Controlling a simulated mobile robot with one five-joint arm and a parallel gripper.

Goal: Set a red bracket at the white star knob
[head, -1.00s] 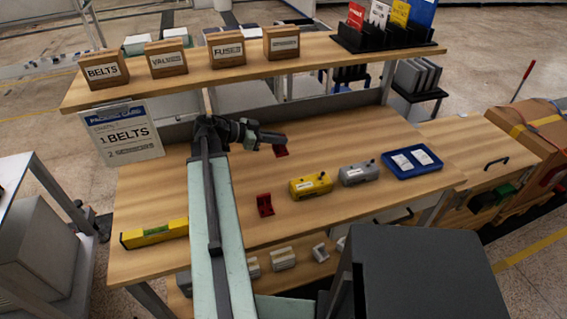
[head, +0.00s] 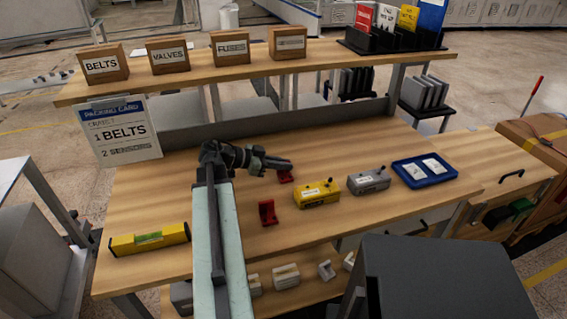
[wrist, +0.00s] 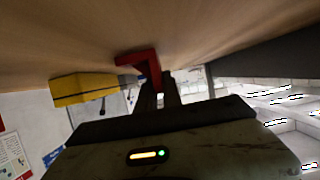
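A red bracket (head: 286,177) is at the tips of my gripper (head: 284,164), over the back middle of the wooden bench. In the wrist view the fingers (wrist: 159,97) close on this bracket (wrist: 140,61). The fingertips are partly hidden there, and its height above the bench is hard to judge. A second red bracket (head: 268,214) stands on the bench, nearer the front. No white star knob can be made out in either view. A yellow box (head: 316,195) with small dark knobs is to the right of the brackets, and a grey box (head: 369,181) is beside it.
A blue tray (head: 425,171) with white packets lies at the bench's right. A yellow level (head: 150,239) lies front left. A raised shelf (head: 210,71) carries labelled boxes along the back. Pale blocks (head: 285,276) sit on the lower shelf. The bench's left middle is clear.

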